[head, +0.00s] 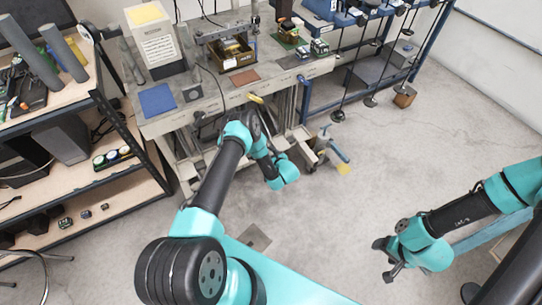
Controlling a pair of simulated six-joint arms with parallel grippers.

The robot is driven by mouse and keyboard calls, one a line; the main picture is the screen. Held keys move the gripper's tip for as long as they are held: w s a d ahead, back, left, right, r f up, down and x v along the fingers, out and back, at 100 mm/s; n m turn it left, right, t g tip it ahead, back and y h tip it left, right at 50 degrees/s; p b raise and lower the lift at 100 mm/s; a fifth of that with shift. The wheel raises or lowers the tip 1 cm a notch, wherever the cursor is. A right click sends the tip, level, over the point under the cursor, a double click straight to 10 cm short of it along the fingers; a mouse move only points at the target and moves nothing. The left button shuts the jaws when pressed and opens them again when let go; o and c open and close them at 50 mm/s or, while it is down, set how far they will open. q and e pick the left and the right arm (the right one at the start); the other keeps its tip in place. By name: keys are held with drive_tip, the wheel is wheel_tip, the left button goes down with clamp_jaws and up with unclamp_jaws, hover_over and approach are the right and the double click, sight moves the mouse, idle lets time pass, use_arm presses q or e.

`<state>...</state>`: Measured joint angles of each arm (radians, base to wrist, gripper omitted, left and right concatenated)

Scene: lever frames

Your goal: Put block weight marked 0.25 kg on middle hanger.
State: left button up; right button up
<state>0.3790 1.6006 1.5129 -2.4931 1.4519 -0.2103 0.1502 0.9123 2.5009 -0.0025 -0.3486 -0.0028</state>
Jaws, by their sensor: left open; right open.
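My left gripper (282,178) is at the end of the arm in the middle of the head view, below the bench's front edge. It is small and its fingers are hard to make out; nothing shows held in it. My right gripper (386,259) is open and empty over bare floor at the right. Thin dark hangers hang from the blue lever frame (304,103) at the upper right, with disc-like ends (338,115) low down. A brown block (404,96) is at the foot of the rightmost hanger. No weight markings are readable.
A grey bench (205,103) carries a white box unit (158,42), a blue mat (157,100) and small devices. A wooden shelf rack (75,205) stands at the left. The floor at centre right is clear.

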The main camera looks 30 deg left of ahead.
idle(0.3)
use_arm(q)
drive_tip(key=s+d+r+n+g+h, duration=0.2)
drive_tip(key=s+n+g+h, duration=0.3)
drive_tip(key=s, duration=0.4)
drive_tip(key=s+d+r+n+g+h, duration=0.1)
drive_tip(key=s+d+n+g+h, duration=0.3)
drive_tip(key=s+g, duration=0.45)
drive_tip(key=s+d+r+n+t+h, duration=0.3)
drive_tip(key=s+r+n, duration=0.3)
drive_tip(key=r+n, duration=0.2)
drive_tip(key=s+d+r+n+t+h, duration=0.3)
drive_tip(key=s+r+n, duration=0.3)
drive_tip(key=r+n, duration=0.3)
drive_tip(key=shift+s+r+n+t, duration=0.15)
drive_tip(key=shift+s+n+t, duration=0.05)
drive_tip(key=shift+n+t, duration=0.15)
